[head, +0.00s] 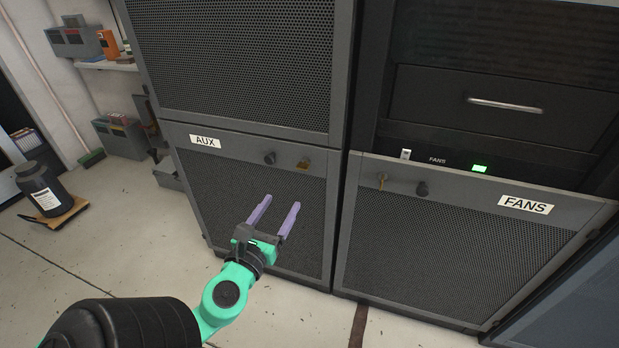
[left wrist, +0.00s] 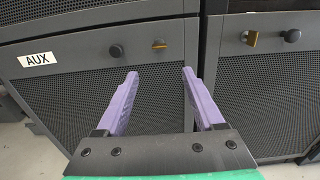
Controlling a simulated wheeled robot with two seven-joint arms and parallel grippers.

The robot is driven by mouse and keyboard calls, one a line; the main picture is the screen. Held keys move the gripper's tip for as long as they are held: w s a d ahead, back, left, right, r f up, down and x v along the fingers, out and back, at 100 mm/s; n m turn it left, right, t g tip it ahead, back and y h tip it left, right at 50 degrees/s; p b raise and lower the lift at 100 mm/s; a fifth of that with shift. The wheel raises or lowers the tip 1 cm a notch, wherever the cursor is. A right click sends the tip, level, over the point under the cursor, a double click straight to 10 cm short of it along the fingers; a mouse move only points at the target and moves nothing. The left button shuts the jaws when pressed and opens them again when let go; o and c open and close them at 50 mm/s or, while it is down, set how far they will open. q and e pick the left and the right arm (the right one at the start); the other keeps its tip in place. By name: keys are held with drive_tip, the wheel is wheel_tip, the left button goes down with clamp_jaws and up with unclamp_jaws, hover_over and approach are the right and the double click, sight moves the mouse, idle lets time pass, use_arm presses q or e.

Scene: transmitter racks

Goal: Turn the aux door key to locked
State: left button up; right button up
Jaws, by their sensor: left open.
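The aux door (head: 240,196) is a grey perforated panel with a white AUX label (head: 205,141); it looks closed. A small brass key (head: 304,163) sits at its upper right, beside a dark round knob (head: 269,158). In the left wrist view the key (left wrist: 159,44) lies right of the knob (left wrist: 116,50), its bow seeming roughly level. My left gripper (head: 274,214) has purple fingers, open and empty, below the key and apart from it. In the left wrist view the fingers (left wrist: 160,80) point up toward the door's top edge. My right gripper is not in view.
The fans door (head: 460,240) stands to the right, with its own brass key (head: 382,177) and knob (head: 422,188). Above it are a green lit indicator (head: 479,168) and a drawer handle (head: 505,104). A dark canister (head: 38,185) stands at far left. The floor before the aux door is clear.

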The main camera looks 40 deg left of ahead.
use_arm(q)
drive_tip(key=p, duration=0.3)
approach(306, 166)
drive_tip(key=x, duration=0.8)
drive_tip(key=shift+a+f, duration=0.2)
drive_tip(key=shift+a, duration=0.2)
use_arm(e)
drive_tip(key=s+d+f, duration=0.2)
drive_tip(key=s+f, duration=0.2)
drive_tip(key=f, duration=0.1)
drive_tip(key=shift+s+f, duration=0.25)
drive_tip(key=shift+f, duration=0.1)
use_arm(q)
drive_tip(key=shift+c, duration=0.3)
clamp_jaws()
